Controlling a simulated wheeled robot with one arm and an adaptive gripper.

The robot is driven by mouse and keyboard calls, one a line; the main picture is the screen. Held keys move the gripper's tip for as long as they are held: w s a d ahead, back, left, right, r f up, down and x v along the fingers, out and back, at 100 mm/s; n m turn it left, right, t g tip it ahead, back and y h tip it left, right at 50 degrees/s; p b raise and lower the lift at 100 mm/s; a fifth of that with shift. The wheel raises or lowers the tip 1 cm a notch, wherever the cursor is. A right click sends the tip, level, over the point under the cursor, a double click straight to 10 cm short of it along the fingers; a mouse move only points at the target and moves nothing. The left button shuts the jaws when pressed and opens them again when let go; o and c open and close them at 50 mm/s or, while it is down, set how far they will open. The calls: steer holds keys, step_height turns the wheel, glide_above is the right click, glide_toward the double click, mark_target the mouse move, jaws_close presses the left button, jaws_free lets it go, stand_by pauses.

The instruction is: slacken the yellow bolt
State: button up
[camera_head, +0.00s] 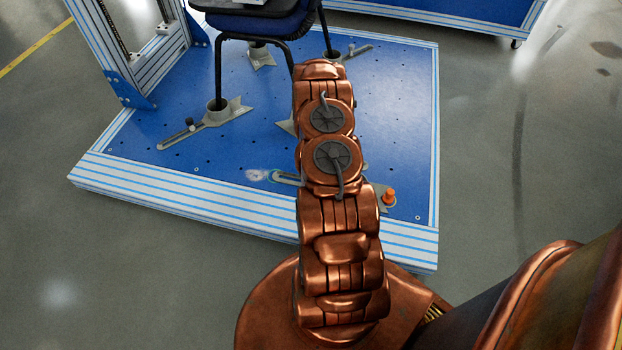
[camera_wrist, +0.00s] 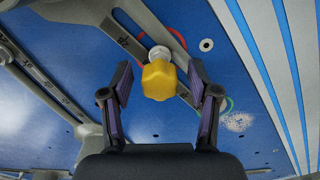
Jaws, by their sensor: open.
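The yellow bolt (camera_wrist: 160,80) has a faceted yellow head above a pale metal collar, in the middle of the wrist view. It sits at a grey slotted clamp bar (camera_wrist: 115,32) on the blue base plate. My gripper (camera_wrist: 160,82) is open, with one dark, purple-padded finger on each side of the bolt head. Gaps show between the head and both pads. In the head view my copper arm covers this area, and neither the yellow bolt nor my fingers can be made out.
The blue platform (camera_head: 390,110) has striped edges. An orange knob (camera_head: 389,197) is right of my arm. A striped frame post (camera_head: 140,65) rises at left.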

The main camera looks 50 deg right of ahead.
steer(key=m+p, duration=0.2)
steer(key=shift+r+m, duration=0.2)
steer(key=shift+m, duration=0.1)
steer(key=shift+f+m+p, duration=0.2)
steer(key=shift+m+p, duration=0.25)
steer(key=shift+m, duration=0.25)
steer(key=shift+r, duration=0.1)
steer(key=shift+m+p, duration=1.1)
steer(key=shift+p, duration=0.1)
steer(key=shift+m+p, duration=0.55)
steer(key=shift+m, duration=0.35)
